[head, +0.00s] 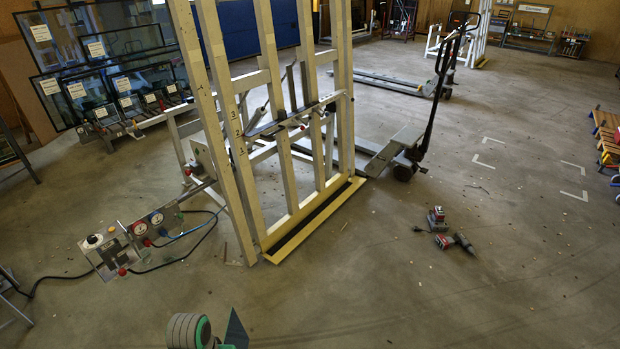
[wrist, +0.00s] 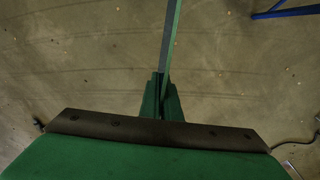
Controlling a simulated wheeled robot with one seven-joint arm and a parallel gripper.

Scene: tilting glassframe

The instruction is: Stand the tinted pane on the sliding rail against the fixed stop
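The tinted pane (head: 236,331) is a dark green sheet at the bottom edge of the head view, mostly cut off. In the wrist view the pane (wrist: 171,42) shows edge-on as a thin strip running up from between the fingers. My gripper (wrist: 161,98) has its green fingers close together on the pane's lower end. The tilting frame (head: 240,150) stands ahead, with cream uprights and a low ledge (head: 310,221) with yellow edges and a dark strip. A grey crossbar (head: 290,122) spans it at mid-height. I cannot tell which part is the sliding rail or the fixed stop.
A control box (head: 105,250) with gauges, cables and a hose stands left of the frame. A pallet truck (head: 405,150) is behind it on the right. Red and black power tools (head: 440,228) lie on the floor. Glazed units (head: 105,90) lean at the back left. The front-right floor is clear.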

